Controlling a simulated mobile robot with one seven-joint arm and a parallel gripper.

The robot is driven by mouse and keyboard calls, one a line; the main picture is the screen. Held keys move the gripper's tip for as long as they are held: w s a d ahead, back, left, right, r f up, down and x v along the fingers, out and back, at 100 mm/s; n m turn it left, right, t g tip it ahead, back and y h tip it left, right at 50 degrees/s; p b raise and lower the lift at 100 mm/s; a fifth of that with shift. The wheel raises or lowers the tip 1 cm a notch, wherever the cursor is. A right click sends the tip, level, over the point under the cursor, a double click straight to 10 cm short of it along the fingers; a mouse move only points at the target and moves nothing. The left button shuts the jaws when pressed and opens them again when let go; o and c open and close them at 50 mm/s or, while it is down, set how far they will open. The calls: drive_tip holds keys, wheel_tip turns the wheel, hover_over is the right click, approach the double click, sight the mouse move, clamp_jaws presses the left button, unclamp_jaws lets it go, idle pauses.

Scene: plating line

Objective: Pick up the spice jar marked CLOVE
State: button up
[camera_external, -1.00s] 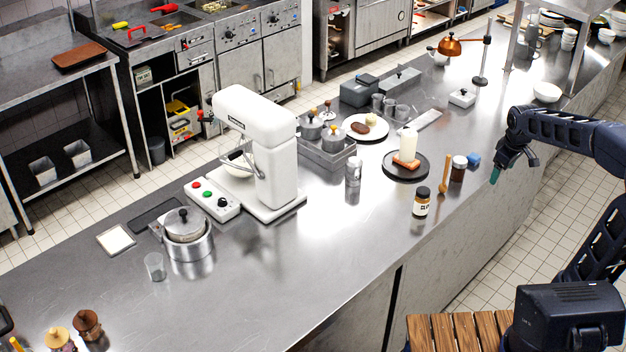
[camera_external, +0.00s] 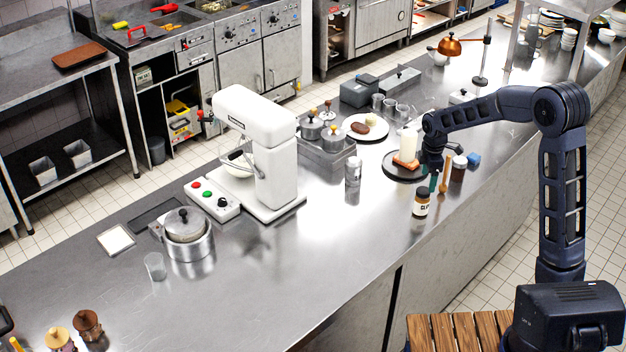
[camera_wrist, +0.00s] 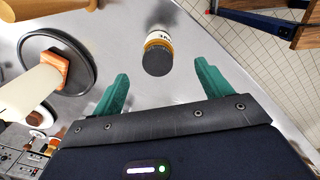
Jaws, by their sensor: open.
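A small jar (camera_external: 421,203) with a dark lid, amber contents and a white label with dark letters stands upright near the counter's front edge. In the wrist view the jar (camera_wrist: 158,52) shows from above, lid toward me, ahead of and between the two green fingertips; its label is too small to read fully. My gripper (camera_external: 435,183) is open and empty, above and just behind the jar in the external view. The wrist view shows my gripper (camera_wrist: 162,88) with its fingers wide apart, not touching the jar.
A dark round plate (camera_external: 392,176) with a white bottle (camera_external: 409,146) on an orange-brown block stands left of my gripper. A wooden spoon-like tool (camera_external: 445,178) stands close by on the right. The counter (camera_external: 330,260) left of the jar is clear.

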sight(422, 201)
drive_tip(key=shift+w+a+f+n, duration=0.3)
drive_tip(key=shift+a+f, duration=0.15)
drive_tip(key=shift+f, duration=0.2)
wheel_tip(422, 201, down, 10)
drive_tip(key=shift+f, duration=0.25)
drive_tip(key=c, duration=1.2)
